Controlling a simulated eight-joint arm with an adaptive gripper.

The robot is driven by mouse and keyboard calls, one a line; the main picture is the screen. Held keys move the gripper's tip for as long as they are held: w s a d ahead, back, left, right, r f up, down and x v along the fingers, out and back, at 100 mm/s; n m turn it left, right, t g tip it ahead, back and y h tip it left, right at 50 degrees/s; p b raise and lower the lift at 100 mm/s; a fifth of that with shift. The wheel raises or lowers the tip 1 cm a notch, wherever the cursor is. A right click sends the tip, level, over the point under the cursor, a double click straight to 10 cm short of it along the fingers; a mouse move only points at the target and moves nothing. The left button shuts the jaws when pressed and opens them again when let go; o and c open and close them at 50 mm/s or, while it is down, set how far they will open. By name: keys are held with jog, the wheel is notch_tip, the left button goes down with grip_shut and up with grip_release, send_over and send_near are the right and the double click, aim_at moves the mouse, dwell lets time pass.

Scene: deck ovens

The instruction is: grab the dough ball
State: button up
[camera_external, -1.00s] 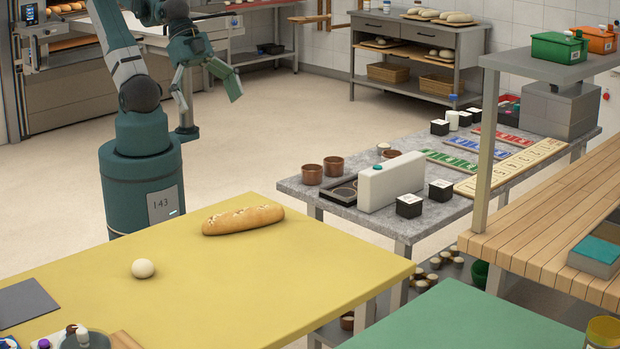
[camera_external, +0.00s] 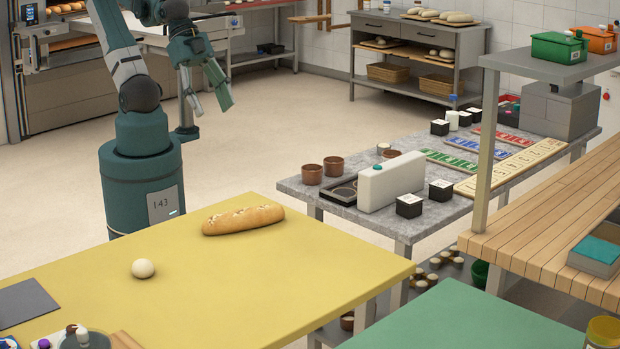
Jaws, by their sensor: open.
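The dough ball (camera_external: 143,268) is a small pale round lump. It lies on the yellow table (camera_external: 270,290), left of its middle, with clear surface around it. My gripper (camera_external: 210,108) is open and empty. It hangs in the air beyond the table's far edge, up and to the right of the dough ball in the picture, well apart from it. Its fingers point downward.
A long bread loaf (camera_external: 243,219) lies near the table's far edge, right of the dough ball. A dark grey mat (camera_external: 22,303) lies at the left. Small jars (camera_external: 82,336) stand at the near left. A grey table (camera_external: 330,202) with pots stands to the right.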

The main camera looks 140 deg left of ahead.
jog(key=shift+d, duration=0.1)
jog(key=m+g, duration=0.7)
jog(key=m, duration=1.3)
send_over(141, 260)
jog(key=f, duration=2.2)
jog(key=shift+a+p, duration=0.3)
jog(key=shift+d+f+m, duration=0.25)
jog(key=shift+f+m, duration=0.05)
jog(key=shift+f, duration=0.1)
jog(key=shift+f, duration=0.1)
